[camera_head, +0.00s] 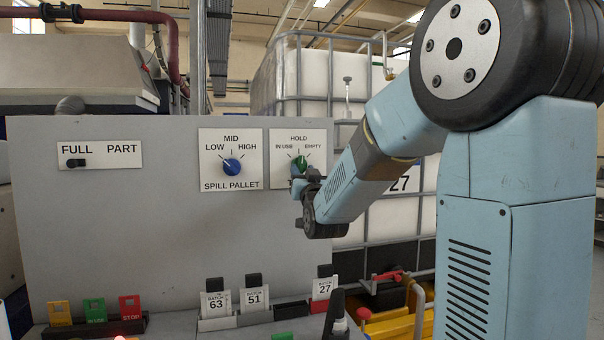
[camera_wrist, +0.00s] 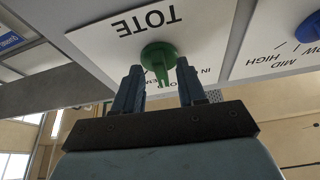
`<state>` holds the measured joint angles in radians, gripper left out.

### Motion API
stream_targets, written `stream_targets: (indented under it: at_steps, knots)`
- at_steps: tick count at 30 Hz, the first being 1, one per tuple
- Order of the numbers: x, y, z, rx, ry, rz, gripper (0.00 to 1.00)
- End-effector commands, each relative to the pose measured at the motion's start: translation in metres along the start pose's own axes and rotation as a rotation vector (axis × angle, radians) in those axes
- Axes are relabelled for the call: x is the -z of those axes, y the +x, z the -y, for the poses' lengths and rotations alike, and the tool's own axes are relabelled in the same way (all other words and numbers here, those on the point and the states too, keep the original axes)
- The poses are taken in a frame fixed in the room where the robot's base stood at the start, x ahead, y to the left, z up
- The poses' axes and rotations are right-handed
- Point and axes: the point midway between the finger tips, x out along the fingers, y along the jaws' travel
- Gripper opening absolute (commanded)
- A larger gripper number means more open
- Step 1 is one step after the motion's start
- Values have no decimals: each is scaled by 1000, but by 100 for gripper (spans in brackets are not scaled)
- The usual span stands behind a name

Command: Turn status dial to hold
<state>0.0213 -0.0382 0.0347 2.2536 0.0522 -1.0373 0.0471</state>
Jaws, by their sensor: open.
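The status dial, a green knob (camera_head: 301,162) on a white plate marked HOLD, IN USE and EMPTY, is on the grey panel and partly hidden by my gripper (camera_head: 298,172). In the wrist view, the green knob (camera_wrist: 160,56) sits between the two open fingers of my gripper (camera_wrist: 158,72), with a visible gap on each side. The plate reads TOTE upside down there. The knob's ridge runs toward the bottom of that view, roughly the HOLD side.
A blue spill pallet dial (camera_head: 232,167) is just left of the status dial. A FULL/PART slider (camera_head: 76,162) is farther left. Batch cards (camera_head: 215,304) and coloured tags (camera_head: 95,311) stand along the ledge below. A caged white tank (camera_head: 345,85) stands behind.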

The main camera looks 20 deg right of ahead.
Motion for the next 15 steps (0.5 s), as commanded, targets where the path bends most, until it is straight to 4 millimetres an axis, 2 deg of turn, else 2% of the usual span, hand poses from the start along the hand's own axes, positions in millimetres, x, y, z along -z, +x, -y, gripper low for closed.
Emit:
stream_targets:
  at_steps: [11,15]
  knots:
    - [0,6,0,0,0,1,40]
    - [0,5,0,0,0,1,28]
